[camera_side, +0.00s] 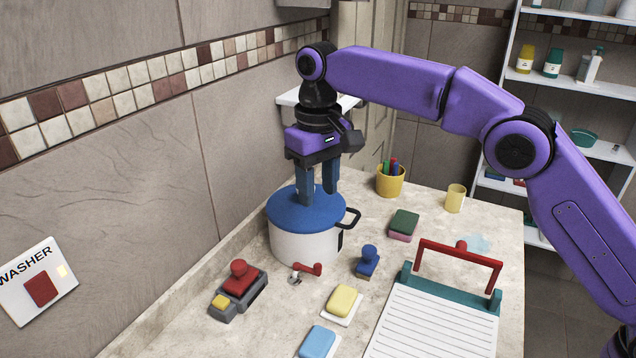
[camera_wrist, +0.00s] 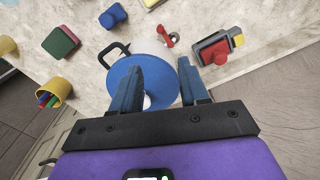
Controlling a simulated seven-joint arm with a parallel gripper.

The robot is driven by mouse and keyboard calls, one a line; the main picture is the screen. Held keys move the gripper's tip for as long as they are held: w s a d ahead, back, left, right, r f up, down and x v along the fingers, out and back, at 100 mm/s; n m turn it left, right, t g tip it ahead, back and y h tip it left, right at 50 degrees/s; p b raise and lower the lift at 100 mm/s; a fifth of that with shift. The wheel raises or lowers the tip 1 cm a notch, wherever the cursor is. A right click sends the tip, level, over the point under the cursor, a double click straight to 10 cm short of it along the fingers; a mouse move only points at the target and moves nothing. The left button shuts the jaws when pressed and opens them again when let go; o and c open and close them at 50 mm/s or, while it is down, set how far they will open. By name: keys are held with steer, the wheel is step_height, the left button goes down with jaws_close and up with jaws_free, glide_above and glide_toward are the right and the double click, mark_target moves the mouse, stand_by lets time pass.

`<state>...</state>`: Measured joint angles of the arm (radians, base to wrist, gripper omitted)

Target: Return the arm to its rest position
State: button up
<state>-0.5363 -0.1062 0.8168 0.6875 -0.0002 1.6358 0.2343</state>
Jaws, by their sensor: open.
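My gripper (camera_side: 318,196) is open and points down at the blue lid of a white pot (camera_side: 305,245) on the counter, near the wall. In the side view its fingertips appear at or just above the lid (camera_side: 290,212); I cannot tell whether they touch it. In the wrist view the two blue fingers of my gripper (camera_wrist: 165,78) stand apart over the blue lid (camera_wrist: 155,68), with a small white spot, perhaps a knob, between them. My purple arm reaches in from the right.
A yellow cup with pens (camera_side: 390,182), a beige cup (camera_side: 455,198), a green and pink sponge (camera_side: 403,224), a blue stamp-like item (camera_side: 367,262), a red-knobbed grey device (camera_side: 240,285), soap bars (camera_side: 342,302) and a red-handled washboard-like rack (camera_side: 440,315) stand around. A wall is close at left.

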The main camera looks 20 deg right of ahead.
stand_by(0.5)
steer(key=s+d+f+n, duration=0.2)
steer(key=s+d, duration=0.8)
steer(key=s, duration=0.1)
steer(key=s+d+f+n, duration=0.3)
steer(key=s+d, duration=0.8)
steer(key=s, duration=0.1)
steer(key=s+d+f+n, duration=0.2)
steer(key=s+d+n, duration=0.1)
steer(key=s+d, duration=0.7)
steer(key=shift+s+d+f, duration=0.15)
steer(key=shift+s+f, duration=0.1)
steer(key=shift+s, duration=0.75)
